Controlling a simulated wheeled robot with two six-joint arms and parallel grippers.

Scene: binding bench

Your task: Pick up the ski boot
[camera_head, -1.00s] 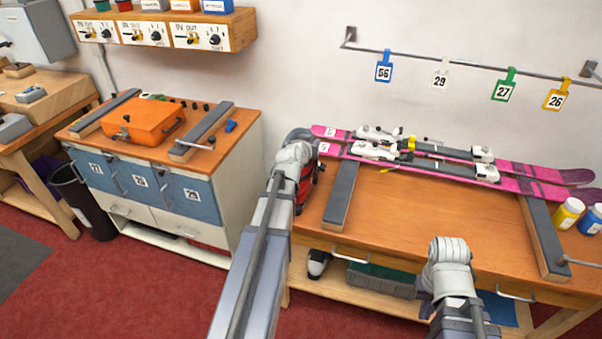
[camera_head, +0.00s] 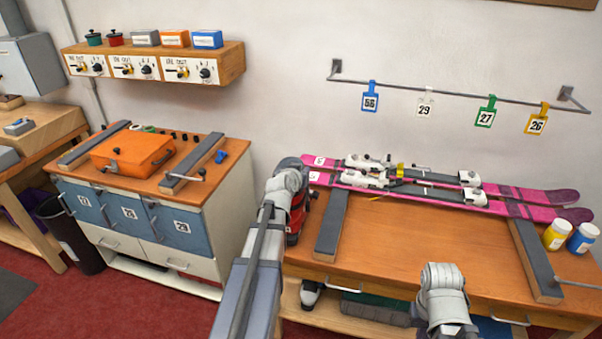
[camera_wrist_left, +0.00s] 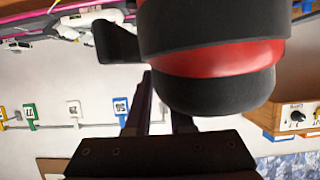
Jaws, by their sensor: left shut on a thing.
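The ski boot (camera_head: 296,216), red and black, is at the left end of the wooden bench, mostly hidden behind my left arm. Its red and black shell (camera_wrist_left: 215,60) fills the upper middle of the left wrist view. My left gripper (camera_head: 291,172) is at the boot and shut on it; the dark fingers (camera_wrist_left: 150,100) run up against the shell in the left wrist view. I cannot tell whether the boot touches the bench top. My right wrist (camera_head: 442,285) is over the bench's front edge, and its fingers are hidden.
Yellow (camera_head: 556,235) and blue (camera_head: 582,238) bottles stand at right. Numbered tags hang from a wall rail (camera_head: 460,97). A cabinet with an orange case (camera_head: 132,152) stands at left. The bench's middle is clear.

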